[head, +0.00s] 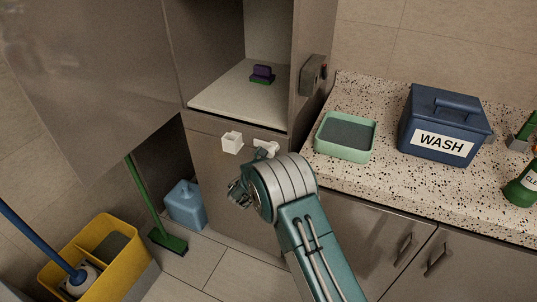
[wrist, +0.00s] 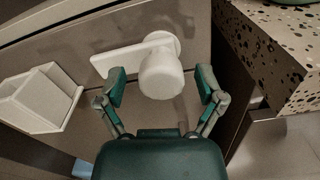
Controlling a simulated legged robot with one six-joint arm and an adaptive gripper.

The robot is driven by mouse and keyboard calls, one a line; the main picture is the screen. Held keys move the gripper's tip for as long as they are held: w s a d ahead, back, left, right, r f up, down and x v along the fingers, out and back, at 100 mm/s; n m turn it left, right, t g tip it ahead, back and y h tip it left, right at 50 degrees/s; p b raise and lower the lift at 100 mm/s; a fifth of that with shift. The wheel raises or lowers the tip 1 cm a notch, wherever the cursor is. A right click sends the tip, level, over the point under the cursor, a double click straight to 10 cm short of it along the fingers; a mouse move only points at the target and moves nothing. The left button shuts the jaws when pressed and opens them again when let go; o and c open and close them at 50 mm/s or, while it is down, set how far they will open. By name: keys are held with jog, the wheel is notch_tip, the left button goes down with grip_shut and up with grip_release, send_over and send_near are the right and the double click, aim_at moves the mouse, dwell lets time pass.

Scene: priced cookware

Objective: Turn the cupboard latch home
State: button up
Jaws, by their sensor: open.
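The white latch (wrist: 162,74) has a round knob and a flat bar; it is on the grey cupboard front below the open compartment. The bar points left, toward a white box-shaped catch (wrist: 40,97), with a gap between them. In the head view the latch (head: 266,148) is partly hidden by my arm, and the catch (head: 232,142) is to its left. My gripper (wrist: 161,84) is open, with one green finger on each side of the knob in the wrist view. I see no clear contact with the knob.
The open compartment (head: 225,103) holds a small purple and green item (head: 262,75). A speckled counter (head: 390,175) to the right carries a green tray (head: 345,150) and a blue WASH box (head: 445,110). A yellow bucket (head: 125,275) and a green broom (head: 168,241) are at lower left.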

grip_shut()
jog(key=shift+n, duration=0.3)
jog(key=n, duration=0.3)
jog(key=shift+w+r+n, duration=0.1)
jog(key=shift+n, duration=0.2)
jog(key=n, duration=0.4)
jog(key=shift+n, duration=0.3)
jog(key=n, duration=0.4)
jog(key=shift+a, duration=0.1)
jog(key=shift+n, duration=2.6)
